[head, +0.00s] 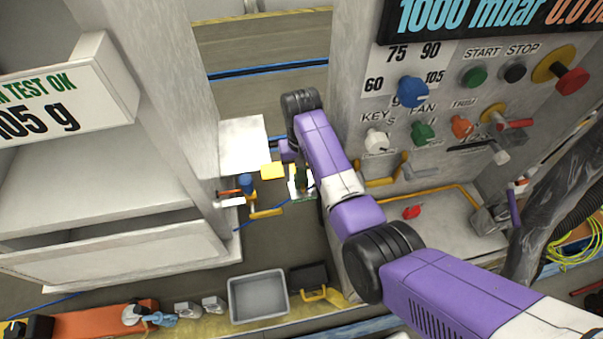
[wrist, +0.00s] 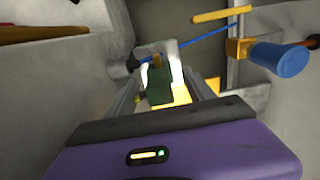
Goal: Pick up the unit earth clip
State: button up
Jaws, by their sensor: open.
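A small dark green clip-like piece (wrist: 160,86), which I take to be the unit earth clip, shows in the wrist view between the fingers of my gripper (wrist: 165,84). A yellowish tip stands at its far end, against a bright white plate (wrist: 172,56). My gripper is open, with one finger on each side of the piece. I cannot tell whether either finger touches it. In the head view a dark green piece (head: 301,178) shows low beside my purple arm, in the gap between the two cabinets. My arm hides much of the gripper there.
A blue-ended fitting (wrist: 279,59) with a yellow block is at right in the wrist view. Grey cabinet walls stand close on both sides. In the head view, the control panel (head: 445,75) is right of my arm and a grey tray (head: 257,318) lies below.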

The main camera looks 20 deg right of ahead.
jog(key=shift+f, duration=0.45)
jog(key=shift+c, duration=0.2)
grip_shut()
